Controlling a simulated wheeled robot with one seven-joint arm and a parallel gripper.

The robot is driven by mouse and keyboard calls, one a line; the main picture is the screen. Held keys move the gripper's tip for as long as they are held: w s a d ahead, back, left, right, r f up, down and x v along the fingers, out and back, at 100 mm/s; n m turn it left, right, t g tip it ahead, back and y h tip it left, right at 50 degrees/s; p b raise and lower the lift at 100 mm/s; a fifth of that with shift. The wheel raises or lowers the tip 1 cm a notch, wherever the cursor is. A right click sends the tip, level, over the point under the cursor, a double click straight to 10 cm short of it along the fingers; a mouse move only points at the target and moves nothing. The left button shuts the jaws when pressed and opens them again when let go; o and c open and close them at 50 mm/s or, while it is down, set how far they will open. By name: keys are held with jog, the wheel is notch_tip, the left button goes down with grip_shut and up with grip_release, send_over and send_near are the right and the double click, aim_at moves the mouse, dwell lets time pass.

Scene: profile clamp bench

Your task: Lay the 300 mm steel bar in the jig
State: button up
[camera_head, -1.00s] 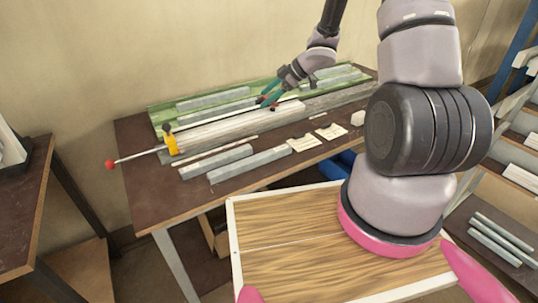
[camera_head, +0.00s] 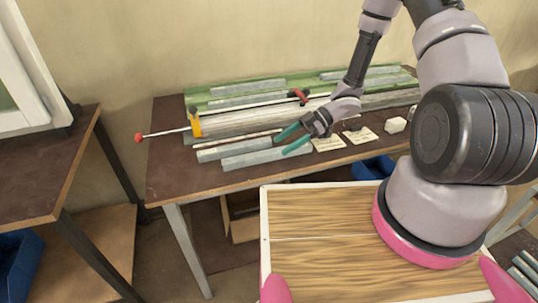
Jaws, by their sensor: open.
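I cannot tell which is the 300 mm steel bar. The jig (camera_head: 240,123), a long pale rail bed with a yellow clamp (camera_head: 195,122) at its left end, lies behind them. A rod with a red knob (camera_head: 138,138) sticks out left from the clamp. My gripper (camera_head: 281,144) has teal fingers, spread and empty, by the right ends of the two bars. Its fingers partly overlap the bars in view; contact is unclear.
A green tray (camera_head: 196,101) with several grey bars stands behind the jig. Paper labels (camera_head: 328,144) and a white block (camera_head: 396,125) lie to the right on the bench (camera_head: 175,175). The bench's front left is clear. A wooden board (camera_head: 320,215) is in the foreground.

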aim_at(270, 151)
jog(key=x, duration=0.5)
jog(key=shift+r, duration=0.15)
grip_shut()
jog(key=shift+r, duration=0.1)
